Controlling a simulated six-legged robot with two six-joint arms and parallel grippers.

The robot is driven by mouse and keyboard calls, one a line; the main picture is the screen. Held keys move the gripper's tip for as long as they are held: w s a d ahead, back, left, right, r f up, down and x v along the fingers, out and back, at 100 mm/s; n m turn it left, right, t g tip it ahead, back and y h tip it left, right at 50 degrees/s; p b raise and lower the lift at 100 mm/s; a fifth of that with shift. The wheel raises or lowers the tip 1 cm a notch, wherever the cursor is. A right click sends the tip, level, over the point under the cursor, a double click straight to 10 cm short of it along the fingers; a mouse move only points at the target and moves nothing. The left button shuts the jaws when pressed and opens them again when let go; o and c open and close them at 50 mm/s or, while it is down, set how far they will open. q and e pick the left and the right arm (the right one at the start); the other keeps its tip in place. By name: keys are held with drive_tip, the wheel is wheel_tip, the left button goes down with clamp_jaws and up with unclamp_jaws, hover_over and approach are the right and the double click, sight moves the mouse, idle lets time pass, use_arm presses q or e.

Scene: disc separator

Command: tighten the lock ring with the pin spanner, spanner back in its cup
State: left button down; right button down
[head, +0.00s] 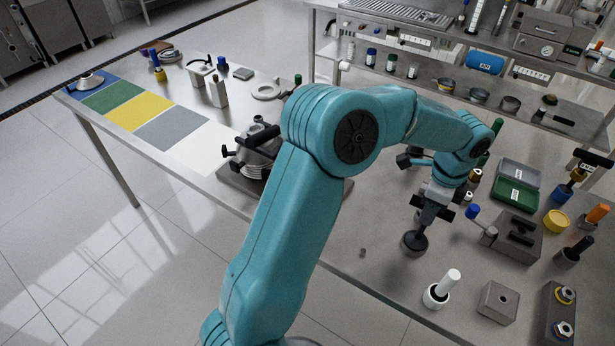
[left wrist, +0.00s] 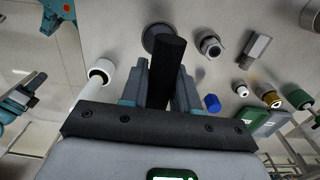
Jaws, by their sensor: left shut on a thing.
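My left gripper (head: 432,212) points down at the table, shut on the black handle of the pin spanner (left wrist: 165,72). In the left wrist view the handle runs between the two fingers. Below it a dark round cup (head: 413,243) stands on the table; it also shows in the left wrist view (left wrist: 152,36). I cannot tell whether the spanner's lower end is inside the cup or just above it. The separator (head: 257,158) with black clamp knobs stands left of my arm, which partly covers it. I cannot make out its lock ring clearly. My right gripper is not identifiable.
A white cup with a white handle (head: 437,294) and a grey block (head: 498,302) stand near the front edge. A dark block (head: 516,238), an open green case (head: 515,187) and a yellow tin (head: 556,221) crowd the right. Coloured mats (head: 140,111) lie at the left end.

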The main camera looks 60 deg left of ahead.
use_arm(q)
drive_tip(key=shift+r+p, duration=0.65)
drive_tip(key=shift+r, duration=0.35)
drive_tip(key=shift+d+f, duration=0.1)
drive_tip(key=shift+w+r+p, duration=0.15)
drive_tip(key=shift+r+p, duration=0.25)
drive_tip(key=shift+r, duration=0.1)
wheel_tip(320, 180, up, 4)
drive_tip(key=p, duration=0.3)
drive_tip(key=shift+r, duration=0.1)
drive_tip(key=shift+s, duration=0.2)
